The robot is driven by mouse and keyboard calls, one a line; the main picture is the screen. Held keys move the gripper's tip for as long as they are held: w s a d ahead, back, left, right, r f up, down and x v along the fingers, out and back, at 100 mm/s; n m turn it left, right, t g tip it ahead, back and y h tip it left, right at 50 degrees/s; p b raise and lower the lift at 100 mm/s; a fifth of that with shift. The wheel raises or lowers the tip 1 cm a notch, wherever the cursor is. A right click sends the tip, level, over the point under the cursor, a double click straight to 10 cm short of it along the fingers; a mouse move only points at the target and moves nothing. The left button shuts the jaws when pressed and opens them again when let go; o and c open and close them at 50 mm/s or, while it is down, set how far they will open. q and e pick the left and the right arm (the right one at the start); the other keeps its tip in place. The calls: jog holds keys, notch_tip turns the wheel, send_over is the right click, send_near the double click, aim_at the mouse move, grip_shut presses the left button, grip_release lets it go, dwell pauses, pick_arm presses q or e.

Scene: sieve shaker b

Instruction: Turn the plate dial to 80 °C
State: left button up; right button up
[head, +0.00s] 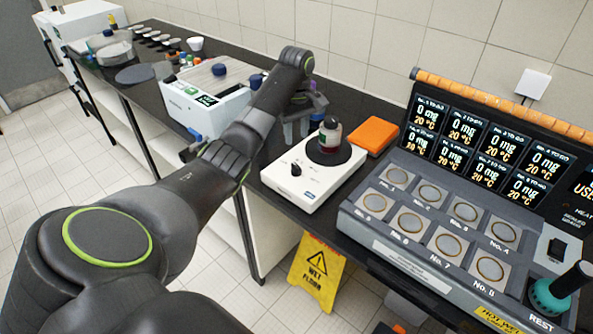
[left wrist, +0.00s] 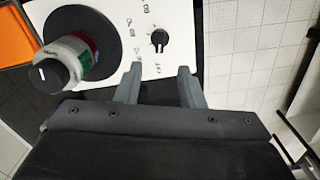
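The white hot plate (head: 318,190) stands on the dark bench with a round dark plate on top. Its black plate dial (head: 296,169) is on the front left of the white top. The dial also shows in the left wrist view (left wrist: 159,38), with small printed marks around it; I cannot read its setting for certain. A capped bottle (head: 330,134) with a dark red and green side stands on the round plate. My left gripper (head: 296,132) is over the hot plate's far left side. Its two fingers (left wrist: 160,74) are apart and empty, with the dial beyond their tips.
An orange block (head: 373,135) lies behind the hot plate. A large console (head: 440,215) with several round pads and screens stands to the right. A white instrument (head: 205,100) stands to the left. A yellow floor sign (head: 316,272) is below the bench edge.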

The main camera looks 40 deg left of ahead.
aim_at(297, 166)
pick_arm(q)
notch_tip(297, 166, down, 3)
jog(key=shift+f+b, duration=0.2)
jog(key=shift+b, duration=0.7)
notch_tip(297, 166, down, 7)
jog(key=shift+r+p, duration=0.1)
jog(key=shift+p, duration=0.7)
jog(key=shift+f, duration=0.55)
pick_arm(e)
jog(key=shift+f, duration=0.5)
jog(key=shift+d, duration=0.1)
pick_arm(q)
grip_shut()
